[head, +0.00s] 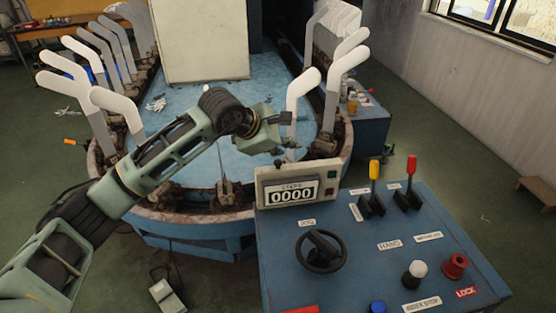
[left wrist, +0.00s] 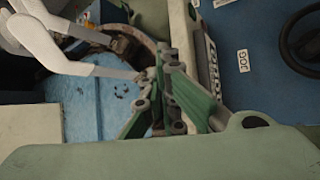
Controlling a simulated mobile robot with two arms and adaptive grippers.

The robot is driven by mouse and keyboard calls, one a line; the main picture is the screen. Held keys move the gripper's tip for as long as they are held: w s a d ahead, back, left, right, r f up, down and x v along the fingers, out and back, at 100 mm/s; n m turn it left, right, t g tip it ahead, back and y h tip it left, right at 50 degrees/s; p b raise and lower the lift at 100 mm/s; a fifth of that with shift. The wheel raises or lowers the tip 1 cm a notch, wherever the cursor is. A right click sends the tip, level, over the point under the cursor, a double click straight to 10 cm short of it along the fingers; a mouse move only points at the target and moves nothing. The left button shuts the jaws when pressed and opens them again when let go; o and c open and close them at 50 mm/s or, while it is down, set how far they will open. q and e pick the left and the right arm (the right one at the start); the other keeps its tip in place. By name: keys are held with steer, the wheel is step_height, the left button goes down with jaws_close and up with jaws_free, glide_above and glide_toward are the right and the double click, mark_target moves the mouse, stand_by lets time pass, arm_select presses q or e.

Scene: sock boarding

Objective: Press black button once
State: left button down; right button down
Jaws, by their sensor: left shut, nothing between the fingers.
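The blue control panel (head: 360,245) stands at the lower right. A counter box (head: 262,188) reading 0000 sits at its back left corner. A small dark knob (head: 277,163) shows on the box's top edge; I cannot tell its exact colour. My left gripper (head: 288,141) is shut and empty, just above and behind the counter box, apart from it as far as I can tell. In the left wrist view my shut fingers (left wrist: 172,72) point towards the sock machine, beside the counter box (left wrist: 204,65). My right gripper is out of view.
The panel carries a black handwheel (head: 322,252), a yellow lever (head: 375,170), a red lever (head: 412,168), a white knob (head: 418,268), a red knob (head: 455,265) and a blue button (head: 377,307). White sock boards (head: 300,88) stand around the machine's rim.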

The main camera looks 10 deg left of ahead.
arm_select(q)
step_height(320, 180, up, 4)
steer(key=shift+r+p, duration=0.2)
steer(key=shift+p, duration=0.6)
